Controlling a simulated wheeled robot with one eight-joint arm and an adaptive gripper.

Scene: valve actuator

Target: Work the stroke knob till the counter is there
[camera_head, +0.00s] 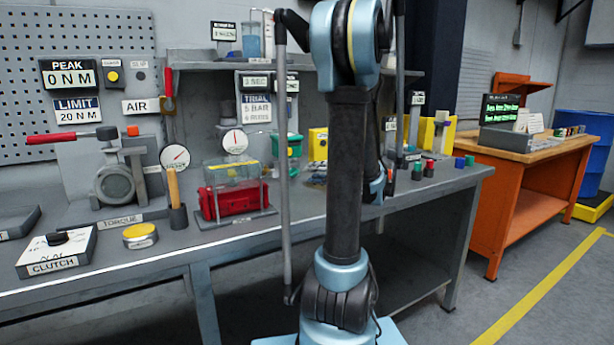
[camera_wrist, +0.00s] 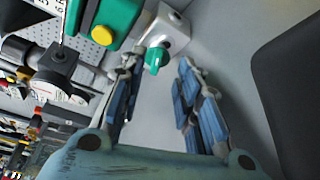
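A small teal-green knob (camera_wrist: 155,58), likely the stroke knob, sits on a grey block (camera_wrist: 172,30) in the wrist view. My gripper (camera_wrist: 160,68) is open, with its two blue-padded fingers spread apart. The knob shows between and just beyond the fingertips, with nothing seen held. Beside the block is a green housing (camera_wrist: 106,22) with a yellow round button. In the head view a green unit (camera_head: 294,146) stands on the bench left of my arm. My arm hides the knob and most of my gripper there. I cannot make out a stroke counter reading in either view.
Signs reading 3 SEC and TRIAL (camera_head: 256,100) hang behind the bench (camera_head: 250,235). A red case (camera_head: 232,200), a torque rig (camera_head: 115,180) and a clutch box (camera_head: 57,250) stand to the left. A yellow block (camera_head: 428,133) and small coloured parts lie right of my arm.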

